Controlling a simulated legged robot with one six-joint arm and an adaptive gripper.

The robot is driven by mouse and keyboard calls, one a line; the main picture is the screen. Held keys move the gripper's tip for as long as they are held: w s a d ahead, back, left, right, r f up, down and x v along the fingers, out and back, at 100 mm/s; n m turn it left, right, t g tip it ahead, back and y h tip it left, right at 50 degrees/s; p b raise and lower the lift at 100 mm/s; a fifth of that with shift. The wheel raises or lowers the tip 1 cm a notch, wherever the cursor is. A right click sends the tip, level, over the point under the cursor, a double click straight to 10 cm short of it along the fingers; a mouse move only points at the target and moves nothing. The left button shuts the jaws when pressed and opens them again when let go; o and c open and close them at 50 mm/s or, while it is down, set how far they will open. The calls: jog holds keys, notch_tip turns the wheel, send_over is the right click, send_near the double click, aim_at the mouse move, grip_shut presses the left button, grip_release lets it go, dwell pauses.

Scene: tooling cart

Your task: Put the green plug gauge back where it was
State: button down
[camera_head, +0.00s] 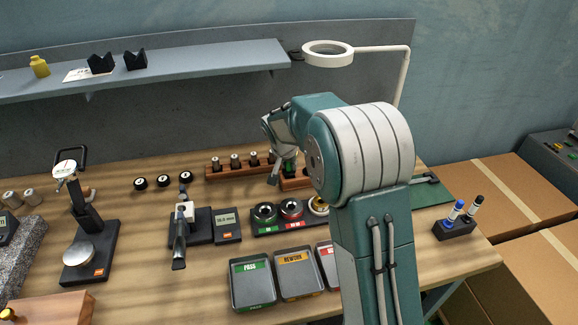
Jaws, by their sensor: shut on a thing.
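My gripper (282,171) is at the back of the bench, above the right part of the wooden racks, and points down. It is shut on the green plug gauge (290,167); only a small green part shows beside the fingers. A wooden rack (222,173) with several dark-topped plug gauges stands just left of my gripper. Another wooden block (294,184) lies in front and to the right, partly hidden by my arm. Whether the green gauge touches a rack or hangs above it cannot be told.
The PASS tray (253,284), REWORK tray (299,273) and a partly hidden red-labelled tray stand nearer. A ring lamp (328,47) overhangs behind. A marker stand (455,228) is right.

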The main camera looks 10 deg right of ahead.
jog(key=shift+f, duration=0.25)
jog(key=shift+f, duration=0.35)
jog(key=c, duration=0.6)
grip_release()
